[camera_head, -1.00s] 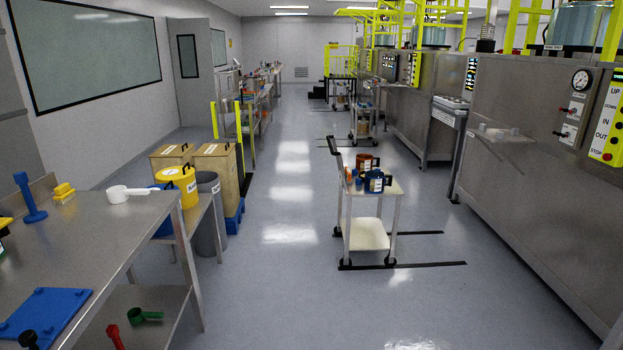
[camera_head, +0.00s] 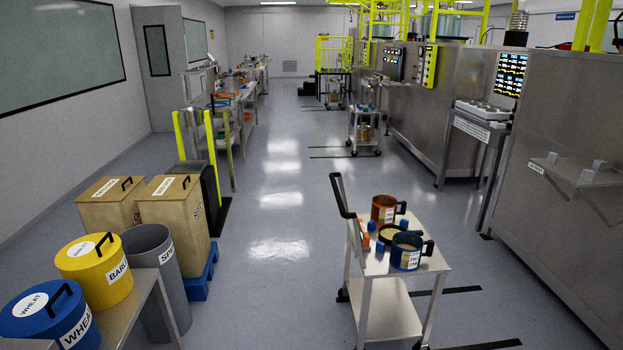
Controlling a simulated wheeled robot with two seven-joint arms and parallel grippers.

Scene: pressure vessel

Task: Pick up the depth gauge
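I cannot make out a depth gauge for certain in the head view. A white cart (camera_head: 384,312) stands ahead of me, right of centre. The small pieces are too small to identify. Neither of my grippers is in view.
A blue wheat bin (camera_head: 40,318) and a yellow barley bin (camera_head: 92,276) stand at lower left, beside a grey bin (camera_head: 152,270) and wooden bins (camera_head: 172,208). Steel vessels (camera_head: 570,130) line the right. The central aisle floor (camera_head: 270,290) is clear.

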